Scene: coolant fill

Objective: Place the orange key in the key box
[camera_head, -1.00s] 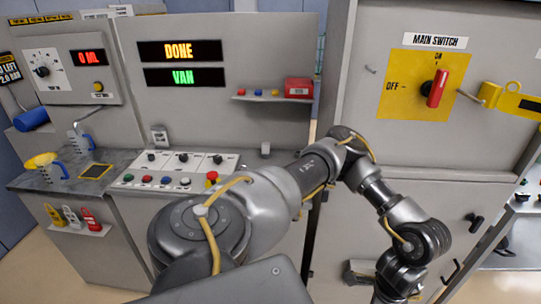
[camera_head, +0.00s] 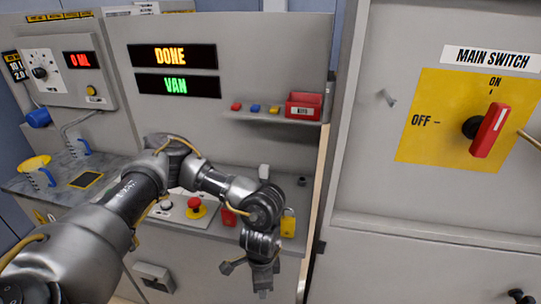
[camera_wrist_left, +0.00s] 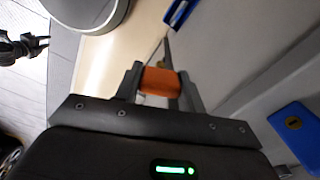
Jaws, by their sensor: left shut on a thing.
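The orange key (camera_wrist_left: 160,80) shows in the left wrist view as an orange block between the two fingers of my left gripper (camera_wrist_left: 158,84). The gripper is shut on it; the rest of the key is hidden. In the head view my left gripper (camera_head: 262,275) hangs low in front of the grey console, below its panel edge, and the key cannot be made out there. The key box (camera_head: 303,106) is a small red box at the right end of the console's shelf, above and apart from the gripper.
Small red, blue and yellow pieces (camera_head: 255,108) lie on the shelf left of the box. A yellow padlock (camera_head: 288,223) hangs near my wrist. The red main switch (camera_head: 488,130) is on the right cabinet. A blue part (camera_wrist_left: 298,135) is right of the gripper.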

